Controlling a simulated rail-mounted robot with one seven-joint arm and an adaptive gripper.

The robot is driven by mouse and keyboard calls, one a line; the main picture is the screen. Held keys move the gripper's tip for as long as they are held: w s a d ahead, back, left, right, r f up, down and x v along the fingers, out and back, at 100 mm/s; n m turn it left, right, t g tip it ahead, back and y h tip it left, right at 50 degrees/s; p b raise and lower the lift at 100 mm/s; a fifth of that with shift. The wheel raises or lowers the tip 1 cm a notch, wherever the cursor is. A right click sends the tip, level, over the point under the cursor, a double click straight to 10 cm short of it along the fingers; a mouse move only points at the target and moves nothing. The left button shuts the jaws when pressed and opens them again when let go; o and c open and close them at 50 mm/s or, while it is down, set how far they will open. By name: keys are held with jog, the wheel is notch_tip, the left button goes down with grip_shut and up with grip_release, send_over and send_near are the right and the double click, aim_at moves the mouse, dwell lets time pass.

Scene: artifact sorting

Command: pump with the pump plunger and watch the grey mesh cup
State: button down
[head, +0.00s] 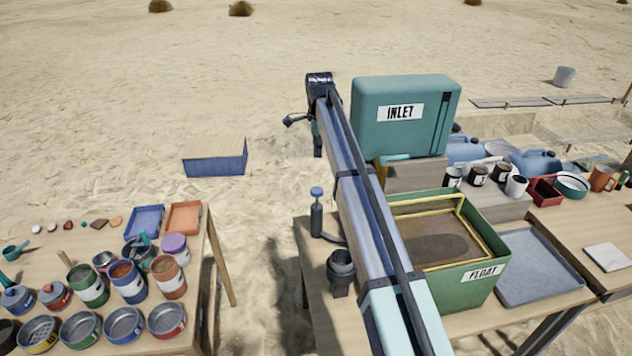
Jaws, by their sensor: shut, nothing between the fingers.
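The pump plunger (317,192) has a blue knob on a dark upright cylinder at the left edge of the middle table. A dark grey cup (341,264), which looks like the grey mesh cup, stands in front of it at the same edge; its mesh and contents are too small to make out. My gripper (318,153) hangs down from the far end of my arm, shut and empty. In the picture it is just above the blue knob, apart from it; how far behind or above it is I cannot tell.
My arm crosses in front of the green FLOAT box (484,291) and beside the teal INLET tank (405,118). A grey tray (541,262) lies to the right. The left table (62,255) holds several cans, sieves and two trays. Sand lies between the tables.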

aim_at(317, 191)
jog(key=f+p, duration=0.1)
jog(key=f, duration=0.3)
jog(key=f+p, duration=0.2)
jog(key=f, duration=0.3)
jog(key=f+p, duration=0.1)
jog(key=f, duration=0.4)
jog(key=shift+w+a, duration=0.1)
jog(key=shift+w, duration=0.15)
notch_tip(317, 191, down, 4)
jog(key=shift+f+b, duration=0.1)
jog(key=shift+b, duration=0.6)
jog(key=shift+s, duration=0.15)
dwell(2.5)
dwell(1.2)
notch_tip(317, 191, up, 14)
jog(key=b, duration=0.1)
jog(key=shift+s, duration=0.2)
